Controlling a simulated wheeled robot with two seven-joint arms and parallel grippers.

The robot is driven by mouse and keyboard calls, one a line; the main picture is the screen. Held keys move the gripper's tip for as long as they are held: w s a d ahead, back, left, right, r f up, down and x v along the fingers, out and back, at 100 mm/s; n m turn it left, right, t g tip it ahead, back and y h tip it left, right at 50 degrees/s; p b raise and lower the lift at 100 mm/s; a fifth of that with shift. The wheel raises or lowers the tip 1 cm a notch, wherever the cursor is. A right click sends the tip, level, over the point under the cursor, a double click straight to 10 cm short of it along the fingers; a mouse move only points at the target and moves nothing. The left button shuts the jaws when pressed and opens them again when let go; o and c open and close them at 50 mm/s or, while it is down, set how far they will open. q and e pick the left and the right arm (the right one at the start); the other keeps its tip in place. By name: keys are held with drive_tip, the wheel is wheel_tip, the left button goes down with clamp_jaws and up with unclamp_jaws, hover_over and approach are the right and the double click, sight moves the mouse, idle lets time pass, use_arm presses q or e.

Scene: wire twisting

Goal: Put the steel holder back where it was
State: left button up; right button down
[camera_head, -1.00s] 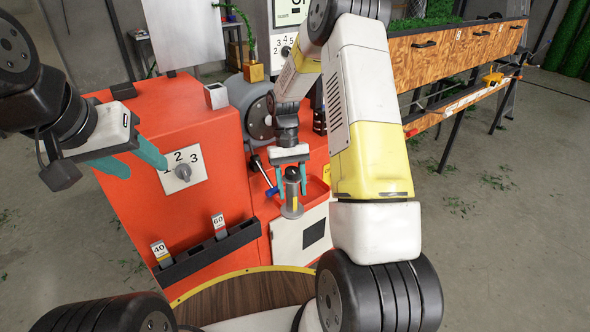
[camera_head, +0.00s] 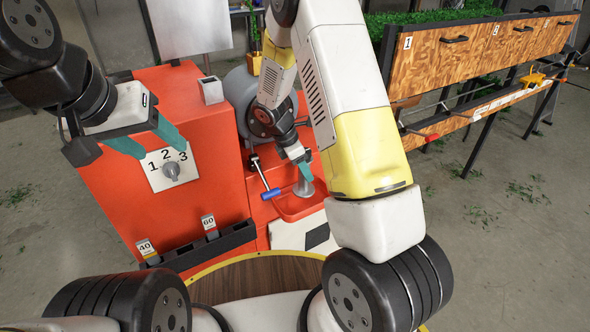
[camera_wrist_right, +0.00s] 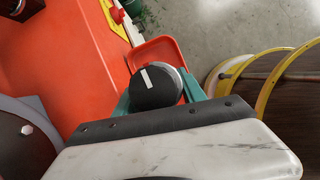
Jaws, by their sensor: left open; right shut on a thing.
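My right gripper (camera_head: 304,172) is shut on the steel holder (camera_head: 304,188), a grey cylinder with a wider base. In the head view the holder is at the red tray (camera_head: 291,213) on the front of the red machine; whether its base touches the tray floor I cannot tell. In the right wrist view the holder's dark round top (camera_wrist_right: 152,92) with a white mark sits between the teal fingers, with the red tray (camera_wrist_right: 150,50) just beyond it. My left gripper (camera_head: 150,139) is open and empty in front of the numbered dial.
A blue-handled lever (camera_head: 270,194) stands just left of the tray. The dial plate (camera_head: 166,168) is on the red machine (camera_head: 110,130). A black rack (camera_head: 220,240) holds pieces marked 40 (camera_head: 146,250) and 60 (camera_head: 209,225). Wooden drawers (camera_head: 450,60) stand at the right.

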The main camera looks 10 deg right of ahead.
drive_tip(key=shift+f, duration=2.75)
drive_tip(key=shift+f, duration=0.15)
drive_tip(key=c, duration=0.7)
unclamp_jaws()
drive_tip(key=shift+o, duration=0.2)
drive_tip(key=w+v, duration=0.1)
drive_tip(key=v, duration=1.1)
wheel_tip(320, 180, up, 8)
drive_tip(key=m+y, duration=0.2)
drive_tip(key=m, duration=0.2)
hover_over(303, 182)
drive_tip(key=s+a, duration=0.2)
drive_tip(key=a, duration=0.1)
drive_tip(key=s+r+m+t+y, duration=0.2)
drive_tip(key=s+r+m, duration=0.5)
drive_tip(key=s, duration=0.3)
drive_tip(key=s+d+r+m+t+y, duration=0.1)
drive_tip(key=s+r+m+t+y, duration=0.1)
drive_tip(key=s+r+m, duration=0.6)
drive_tip(key=shift+s+d+r+t+y, duration=0.3)
drive_tip(key=shift+s+r+t, duration=0.4)
drive_tip(key=shift+s, duration=0.55)
